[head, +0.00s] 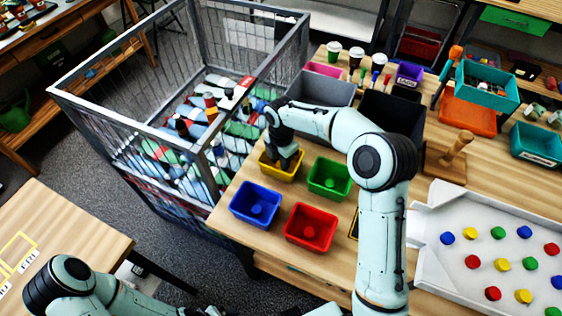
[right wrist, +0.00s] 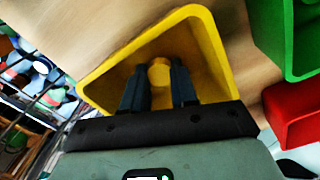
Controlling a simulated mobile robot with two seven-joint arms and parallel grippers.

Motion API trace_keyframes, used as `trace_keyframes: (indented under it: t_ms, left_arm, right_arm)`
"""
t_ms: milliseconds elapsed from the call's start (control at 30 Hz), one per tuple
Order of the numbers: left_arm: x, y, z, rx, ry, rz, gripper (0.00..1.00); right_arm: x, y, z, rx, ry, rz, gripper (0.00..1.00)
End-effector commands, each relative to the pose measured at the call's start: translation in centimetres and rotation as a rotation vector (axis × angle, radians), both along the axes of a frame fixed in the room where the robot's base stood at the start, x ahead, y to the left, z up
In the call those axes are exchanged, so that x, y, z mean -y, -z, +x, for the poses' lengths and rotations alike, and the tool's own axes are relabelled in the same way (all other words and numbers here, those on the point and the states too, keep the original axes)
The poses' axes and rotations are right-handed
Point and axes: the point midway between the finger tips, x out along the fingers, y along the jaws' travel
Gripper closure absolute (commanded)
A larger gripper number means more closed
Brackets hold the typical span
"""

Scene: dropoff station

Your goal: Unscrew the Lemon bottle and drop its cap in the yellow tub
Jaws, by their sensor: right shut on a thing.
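The yellow tub (head: 268,170) stands on the wooden table beside the wire cage, and its inside fills the middle of the right wrist view (right wrist: 206,40). My right gripper (head: 285,163) points down into the tub. In the right wrist view its two dark fingers (right wrist: 159,68) are shut on a yellow cap (right wrist: 160,74), inside the tub's outline. I cannot tell how far the cap is above the tub floor. I cannot pick out the Lemon bottle in either view. My left arm shows at the lower left of the head view, but its gripper is out of frame.
A blue tub (head: 255,205), a red tub (head: 311,227) and a green tub (head: 329,178) stand close to the yellow one. The wire cage (head: 215,160) full of bottles is to the left. A white tray (head: 440,262) of colored caps lies at the right.

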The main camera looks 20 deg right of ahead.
Motion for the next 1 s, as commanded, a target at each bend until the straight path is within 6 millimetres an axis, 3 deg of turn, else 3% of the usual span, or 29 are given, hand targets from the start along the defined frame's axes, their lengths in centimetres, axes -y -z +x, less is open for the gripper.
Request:
trace_keyframes:
  t_ms: [467, 500, 567, 867, 1000]
  left_arm:
    - [0.0, 0.1, -0.1, -0.001, 0.000, 0.000, 0.12]
    - [0.0, 0.1, -0.1, -0.001, 0.000, 0.000, 0.12]
    - [0.0, 0.1, -0.1, -0.001, 0.000, 0.000, 0.12]
    - [0.0, 0.1, -0.1, -0.001, 0.000, 0.000, 0.12]
    - [0.0, -0.1, 0.1, 0.001, 0.000, 0.000, 0.12]
  right_arm:
    - [0.0, 1.1, 0.0, 0.001, 0.000, -0.001, 1.00]
    - [0.0, 1.1, 0.0, 0.001, 0.000, -0.001, 0.66]
    - [0.0, 1.0, 0.0, 0.001, 0.000, -0.001, 0.47]
    - [0.0, 0.9, 0.0, 0.001, 0.000, -0.001, 0.47]
    - [0.0, -0.3, 0.1, 0.003, 0.000, 0.000, 0.47]
